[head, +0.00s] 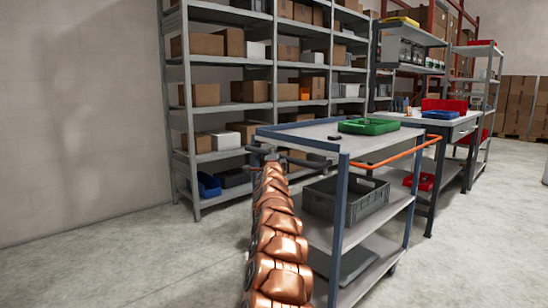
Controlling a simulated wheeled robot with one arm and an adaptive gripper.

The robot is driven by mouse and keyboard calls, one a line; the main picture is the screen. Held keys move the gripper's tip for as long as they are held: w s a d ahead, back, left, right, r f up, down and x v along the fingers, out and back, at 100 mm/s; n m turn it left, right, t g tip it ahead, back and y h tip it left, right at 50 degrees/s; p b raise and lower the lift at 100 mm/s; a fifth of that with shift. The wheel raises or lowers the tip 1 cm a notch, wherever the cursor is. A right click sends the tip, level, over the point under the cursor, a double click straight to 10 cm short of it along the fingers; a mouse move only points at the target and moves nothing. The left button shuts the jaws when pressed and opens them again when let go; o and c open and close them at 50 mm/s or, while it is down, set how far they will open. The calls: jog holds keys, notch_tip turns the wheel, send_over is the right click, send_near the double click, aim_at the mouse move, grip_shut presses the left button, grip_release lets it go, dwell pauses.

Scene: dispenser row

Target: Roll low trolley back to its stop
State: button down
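A trolley (345,150) with a blue frame, several grey shelves and an orange push handle (405,152) stands at the centre right in the head view. A green tray (368,126) and a small dark item (333,138) are on its top shelf. A grey crate (345,200) is on the middle shelf. My copper arm reaches up along the trolley's left side. My dark gripper (262,150) is at the far end, by the left edge of the top shelf. Its fingers are too small and partly hidden, so I cannot tell touching or apart. I cannot make out a stop.
A tall grey rack (190,100) with cardboard boxes stands behind the trolley. A workbench (450,125) with red and blue bins is behind it to the right. More boxes (520,105) are stacked at the far right. The floor (110,255) at left and front right is clear.

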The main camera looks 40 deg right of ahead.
jog(key=shift+w+d+r, duration=0.1)
jog(key=shift+w+d, duration=0.1)
jog(key=shift+d, duration=0.05)
dwell(0.3)
jog(key=shift+d, duration=0.15)
jog(key=shift+d, duration=0.3)
jog(key=shift+d+f, duration=0.1)
jog(key=shift+f, duration=0.15)
jog(key=shift+r, duration=0.2)
dwell(0.3)
